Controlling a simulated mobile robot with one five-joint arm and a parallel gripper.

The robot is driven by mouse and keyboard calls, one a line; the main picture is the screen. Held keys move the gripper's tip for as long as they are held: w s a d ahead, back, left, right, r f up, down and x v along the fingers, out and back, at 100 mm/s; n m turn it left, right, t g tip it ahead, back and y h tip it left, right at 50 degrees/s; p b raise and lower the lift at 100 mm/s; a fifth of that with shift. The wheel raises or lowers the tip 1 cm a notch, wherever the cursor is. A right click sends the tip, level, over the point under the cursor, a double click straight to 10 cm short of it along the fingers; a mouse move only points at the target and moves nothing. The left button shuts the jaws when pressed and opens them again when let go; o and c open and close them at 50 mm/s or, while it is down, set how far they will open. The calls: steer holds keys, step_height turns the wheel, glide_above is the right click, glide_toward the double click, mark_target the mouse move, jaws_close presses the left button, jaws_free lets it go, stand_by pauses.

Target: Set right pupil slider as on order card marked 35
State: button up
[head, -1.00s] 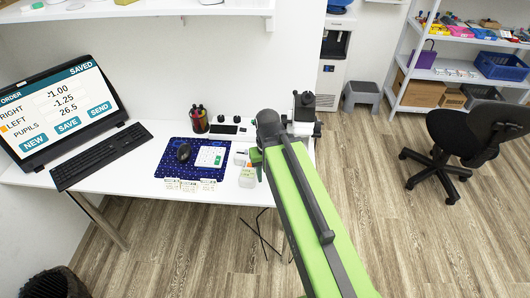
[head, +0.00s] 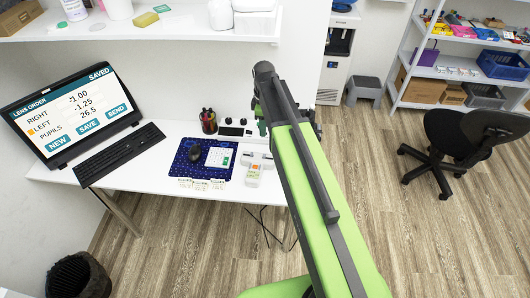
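Several small order cards (head: 200,184) stand along the desk's front edge; their print is too small to read, so I cannot tell which is marked 35. A white object (head: 262,160) lies right of the blue mat; I cannot tell whether it carries the right pupil slider. The screen (head: 72,112) reads LENS ORDER, RIGHT -1.00, LEFT -1.25, PUPILS 26.5, SAVED, with an orange mark beside LEFT. My gripper (head: 262,125) is above the desk's right part, behind the white object in the picture. Its fingers are too small and dark to judge.
A shelf (head: 180,24) overhangs the back. My arm hides the desk's right end.

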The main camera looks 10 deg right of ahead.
mark_target(264, 156)
step_height(264, 156, down, 17)
steer(key=b, duration=1.6)
steer(key=shift+r, duration=0.15)
jaws_close()
steer(key=shift+s, duration=0.1)
